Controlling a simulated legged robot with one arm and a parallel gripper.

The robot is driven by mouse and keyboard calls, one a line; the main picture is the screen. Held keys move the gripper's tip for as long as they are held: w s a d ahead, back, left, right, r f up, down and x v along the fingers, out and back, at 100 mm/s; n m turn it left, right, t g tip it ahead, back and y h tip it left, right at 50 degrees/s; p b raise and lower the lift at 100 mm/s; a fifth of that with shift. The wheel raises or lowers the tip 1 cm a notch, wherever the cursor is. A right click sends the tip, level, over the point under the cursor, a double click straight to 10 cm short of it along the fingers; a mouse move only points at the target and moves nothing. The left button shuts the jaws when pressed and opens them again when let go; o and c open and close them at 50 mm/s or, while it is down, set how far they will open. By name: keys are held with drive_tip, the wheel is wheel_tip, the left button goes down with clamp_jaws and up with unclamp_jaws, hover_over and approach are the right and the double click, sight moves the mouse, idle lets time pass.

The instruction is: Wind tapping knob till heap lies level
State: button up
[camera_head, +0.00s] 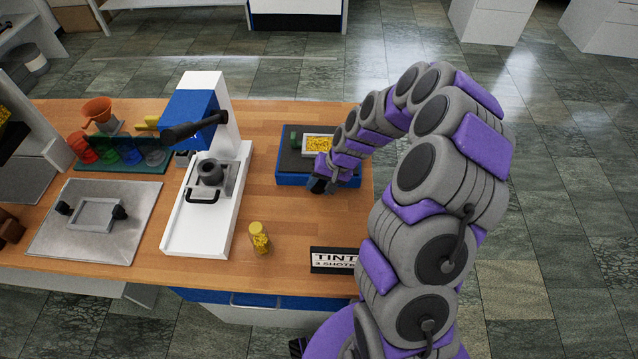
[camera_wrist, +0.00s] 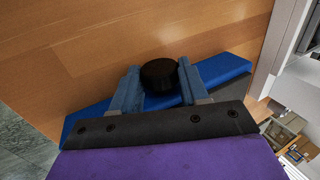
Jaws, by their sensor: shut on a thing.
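The tapping device is a blue base with a dark top (camera_head: 290,166) near the right end of the wooden bench. A tray of yellow granules (camera_head: 319,144), the heap, sits on it, and I cannot tell how level it lies. My gripper (camera_head: 320,184) is at the base's front side. In the wrist view, my gripper's blue fingers (camera_wrist: 157,88) are shut on a black round knob (camera_wrist: 159,73), one finger on each side. The knob stands beside the blue base edge (camera_wrist: 222,69). In the head view the knob is hidden by my gripper.
A white press with a blue head (camera_head: 190,115) stands left of the device. A yellow-filled jar (camera_head: 259,238) and a TINT sign (camera_head: 333,260) stand near the front edge. A metal plate (camera_head: 145,210) and coloured cups (camera_head: 130,150) are at left. Bench wood between press and device is clear.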

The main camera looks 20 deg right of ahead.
drive_tip(key=shift+d+y, duration=0.1)
drive_tip(key=shift+y, duration=0.3)
drive_tip(key=o, duration=1)
drive_tip(key=p+v, duration=0.3)
drive_tip(key=v, duration=1.4)
drive_tip(key=shift+s+r, duration=0.1)
drive_tip(key=shift+s, duration=0.1)
